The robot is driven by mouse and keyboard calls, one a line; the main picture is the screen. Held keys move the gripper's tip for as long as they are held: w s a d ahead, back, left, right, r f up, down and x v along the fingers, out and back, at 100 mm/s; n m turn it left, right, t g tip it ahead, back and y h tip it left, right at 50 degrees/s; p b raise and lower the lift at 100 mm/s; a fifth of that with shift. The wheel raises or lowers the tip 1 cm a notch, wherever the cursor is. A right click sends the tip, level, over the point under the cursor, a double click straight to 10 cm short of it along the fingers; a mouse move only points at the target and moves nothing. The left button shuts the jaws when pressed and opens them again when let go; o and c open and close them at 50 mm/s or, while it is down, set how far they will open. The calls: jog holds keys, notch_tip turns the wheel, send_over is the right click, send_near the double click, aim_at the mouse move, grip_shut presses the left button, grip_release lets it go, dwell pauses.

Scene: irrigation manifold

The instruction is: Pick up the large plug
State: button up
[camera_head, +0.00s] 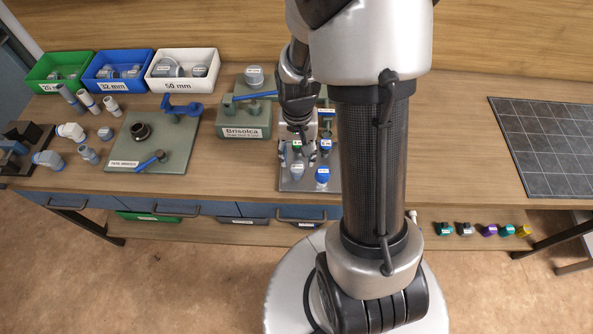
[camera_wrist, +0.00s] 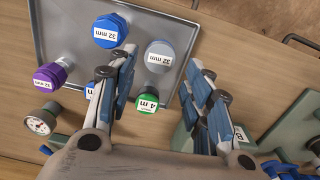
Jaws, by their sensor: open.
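A grey tray (camera_head: 290,186) on the bench holds several capped fittings; its rim also shows in the wrist view (camera_wrist: 38,50). In the wrist view, a grey cap marked 32 mm (camera_wrist: 158,56) and a blue cap marked 32 mm (camera_wrist: 109,31) are the largest. I cannot tell which is the large plug. Both show in the head view, grey (camera_head: 297,168) and blue (camera_head: 322,177).
A green-capped piece (camera_wrist: 147,102) lies between the fingers, near the grey cap. A purple cap (camera_wrist: 48,76) and a gauge (camera_wrist: 40,121) are at the left. The Brisolca block (camera_head: 245,132) stands left of the tray. My arm hides the bench to its right.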

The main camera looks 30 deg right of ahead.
aim_at(297, 166)
jog(key=shift+w+f+b, duration=0.1)
jog(key=shift+f+b, duration=1.1)
jog(key=shift+f, duration=2.3)
jog(key=shift+c, duration=0.3)
jog(key=c, duration=0.8)
jog(key=shift+r, duration=0.15)
